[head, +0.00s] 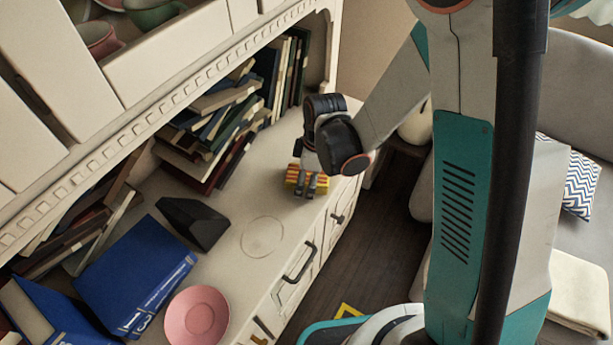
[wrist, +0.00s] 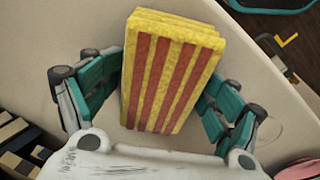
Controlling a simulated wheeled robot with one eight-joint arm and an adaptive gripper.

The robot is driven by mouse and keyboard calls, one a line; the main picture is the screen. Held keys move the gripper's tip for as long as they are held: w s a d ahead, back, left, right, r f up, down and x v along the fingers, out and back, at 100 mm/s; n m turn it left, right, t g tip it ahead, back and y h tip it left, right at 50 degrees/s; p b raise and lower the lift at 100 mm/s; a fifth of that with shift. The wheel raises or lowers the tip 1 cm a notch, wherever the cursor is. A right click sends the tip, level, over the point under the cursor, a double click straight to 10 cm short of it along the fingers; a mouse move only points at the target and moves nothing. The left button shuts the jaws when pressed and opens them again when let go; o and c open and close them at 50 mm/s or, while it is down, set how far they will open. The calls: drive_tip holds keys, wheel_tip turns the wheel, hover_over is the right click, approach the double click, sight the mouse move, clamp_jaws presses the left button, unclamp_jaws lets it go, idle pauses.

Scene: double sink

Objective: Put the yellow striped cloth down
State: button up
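The yellow cloth with red stripes (wrist: 165,75) is a thick folded block. In the wrist view it stands between the two fingers of my gripper (wrist: 165,92), whose green pads meet its left and right sides. In the head view the cloth (head: 294,180) shows at the lower end of my gripper (head: 314,186), which points down over the right part of the pale cabinet top (head: 225,268). The fingers cover part of it. I cannot tell whether its underside touches the cabinet top.
Leaning books (head: 205,130) fill the shelf behind. A black wedge-shaped object (head: 192,222), a blue binder (head: 135,275) and a pink plate (head: 196,316) lie to the left. A faint circle (head: 262,237) marks clear surface. The cabinet's front edge drops to a dark floor.

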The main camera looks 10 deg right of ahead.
drive_tip(key=shift+d+r, duration=0.15)
drive_tip(key=shift+r, duration=0.1)
drive_tip(key=shift+r+p, duration=0.6)
drive_tip(key=shift+p, duration=0.2)
drive_tip(key=s+d+r+m+t+p, duration=0.2)
drive_tip(key=d+r+m, duration=0.15)
drive_tip(key=r, duration=0.75)
drive_tip(key=s+d+r+m+t+p, duration=0.1)
drive_tip(key=s+d+r+m+p, duration=0.2)
drive_tip(key=r, duration=0.9)
drive_tip(key=s+d+r+m+t+h, duration=0.1)
drive_tip(key=s+d+r+m+t, duration=0.2)
drive_tip(key=s+d+r+m, duration=0.3)
drive_tip(key=shift+s+d+r+m+t+h+b, duration=0.15)
drive_tip(key=shift+s+d+m+t+h+b, duration=0.25)
drive_tip(key=shift+s+d+m, duration=0.7)
drive_tip(key=shift+o, duration=0.5)
drive_tip(key=shift+w+a, duration=0.2)
drive_tip(key=shift+a, duration=0.15)
